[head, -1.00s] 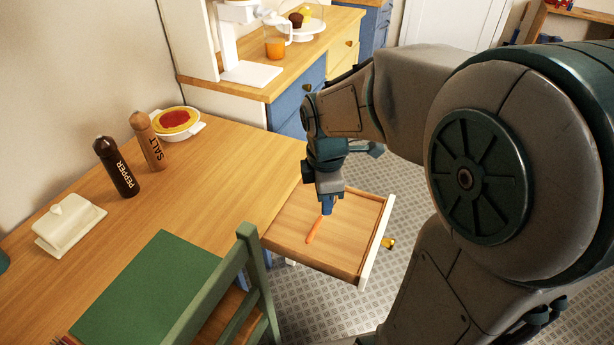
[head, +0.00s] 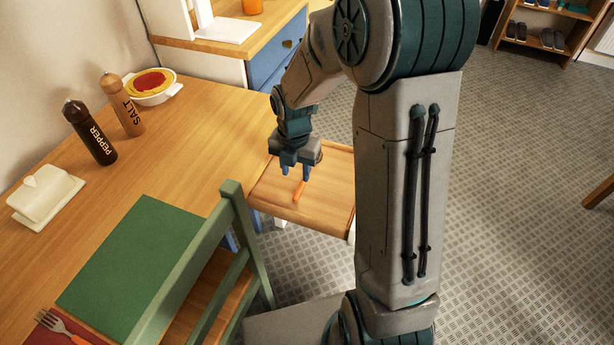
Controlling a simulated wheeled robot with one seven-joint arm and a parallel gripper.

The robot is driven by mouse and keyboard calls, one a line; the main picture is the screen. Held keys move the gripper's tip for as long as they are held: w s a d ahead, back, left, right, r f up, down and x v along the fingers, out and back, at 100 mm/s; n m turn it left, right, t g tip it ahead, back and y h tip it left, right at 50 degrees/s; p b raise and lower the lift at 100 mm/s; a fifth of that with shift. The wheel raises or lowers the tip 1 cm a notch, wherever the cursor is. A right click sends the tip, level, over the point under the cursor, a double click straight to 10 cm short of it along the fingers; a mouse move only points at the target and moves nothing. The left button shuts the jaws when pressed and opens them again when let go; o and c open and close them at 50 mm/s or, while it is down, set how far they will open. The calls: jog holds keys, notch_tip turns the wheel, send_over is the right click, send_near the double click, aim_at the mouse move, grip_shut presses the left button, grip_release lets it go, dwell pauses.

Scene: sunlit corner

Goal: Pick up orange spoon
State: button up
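The orange spoon (head: 298,193) lies in the pulled-out wooden drawer (head: 325,217) under the table's right end. Only a thin orange length of it shows; its upper end is hidden near my gripper. My gripper (head: 295,172) points down over the drawer, right at the spoon's far end. Its two blue fingertips are apart, one on each side of the line of the spoon. I cannot tell how high the fingertips are above the drawer floor or whether they touch the spoon.
A green chair (head: 243,240) stands close to the drawer's left. The table holds a green mat (head: 130,255), a butter dish (head: 45,195), pepper (head: 90,133) and salt (head: 121,105) mills, a pie dish (head: 154,86) and a fork (head: 62,326). My arm hides the drawer's right side.

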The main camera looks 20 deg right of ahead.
aim_at(299, 190)
jog(key=f, duration=0.4)
jog(key=f+b, duration=0.1)
jog(key=f, duration=0.1)
jog(key=shift+w+d+f, duration=0.1)
jog(key=shift+d+f, duration=0.25)
jog(key=shift+f, duration=0.05)
grip_shut()
